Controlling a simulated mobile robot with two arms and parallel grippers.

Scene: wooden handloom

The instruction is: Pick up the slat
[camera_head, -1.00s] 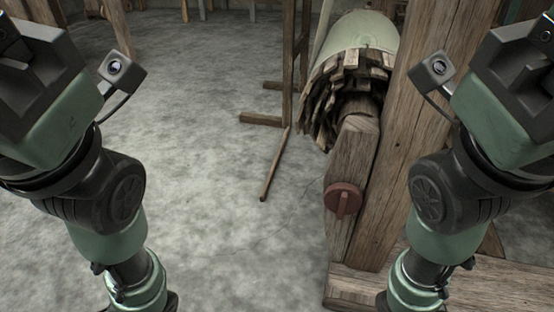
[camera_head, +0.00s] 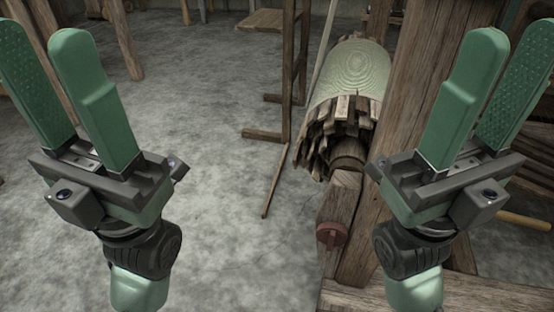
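I cannot single out one slat for certain. Several narrow wooden slats (camera_head: 340,112) stick out around the end of the pale cloth roll (camera_head: 352,72) on the loom, right of centre. A thin wooden strip (camera_head: 274,182) also lies on the floor, running toward me from the foot of a wooden stand. My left gripper (camera_head: 44,42) is raised at the left, fingers up, open and empty. My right gripper (camera_head: 509,48) is raised at the right in front of the loom, open and empty. Neither touches a slat.
A thick wooden loom post (camera_head: 415,85) stands right of the roll, with a beam (camera_head: 460,292) low at the front. A round reddish knob (camera_head: 331,234) sits below the roll. A wooden stand (camera_head: 289,75) rises left of it.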

